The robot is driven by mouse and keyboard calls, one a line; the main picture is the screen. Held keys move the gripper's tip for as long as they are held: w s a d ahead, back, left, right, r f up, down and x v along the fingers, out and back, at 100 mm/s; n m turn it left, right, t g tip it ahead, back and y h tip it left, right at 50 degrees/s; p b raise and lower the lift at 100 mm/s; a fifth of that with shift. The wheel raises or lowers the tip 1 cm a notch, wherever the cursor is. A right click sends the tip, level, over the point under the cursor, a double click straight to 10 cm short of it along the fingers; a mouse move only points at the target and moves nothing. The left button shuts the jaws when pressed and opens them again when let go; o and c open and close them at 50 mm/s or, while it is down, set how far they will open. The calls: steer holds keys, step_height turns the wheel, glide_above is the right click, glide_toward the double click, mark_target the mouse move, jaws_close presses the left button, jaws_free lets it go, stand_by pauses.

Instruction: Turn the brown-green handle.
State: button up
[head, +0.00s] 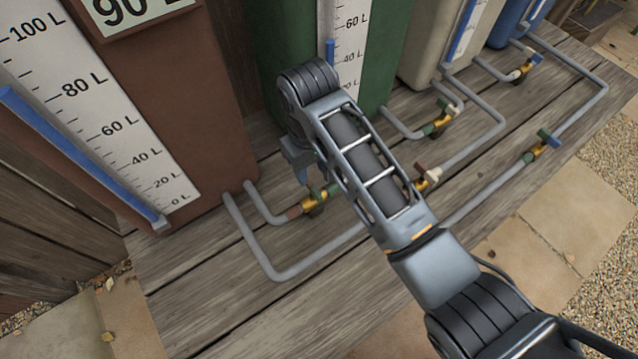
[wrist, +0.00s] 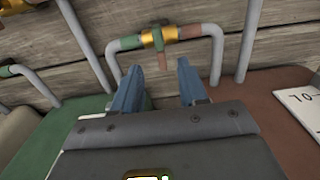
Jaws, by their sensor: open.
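The brown-green handle (wrist: 162,60) sits on a brass valve (wrist: 173,35) in the grey pipe joining the green and brown tanks. Its brown end points toward my gripper (wrist: 160,80), and a green part shows on the brass body. Green and brown bands flank the valve. My gripper is open, with its two blue fingers on either side of the handle's line and the tips just short of it. No contact shows. In the head view, the handle's green part (head: 316,191) shows beside my gripper (head: 304,175), which my arm partly covers.
The brown tank (head: 180,90) stands left and the green tank (head: 285,40) behind my arm. Other valves sit close by: a brown-white one (head: 428,178) right of my arm, a green one (head: 440,122) and a green-blue one (head: 540,148). Pipes run low over the planks (head: 210,300).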

mark_target(313, 186)
step_height(313, 186, down, 8)
steer(key=shift+r, duration=0.2)
stand_by(0.3)
jaws_close()
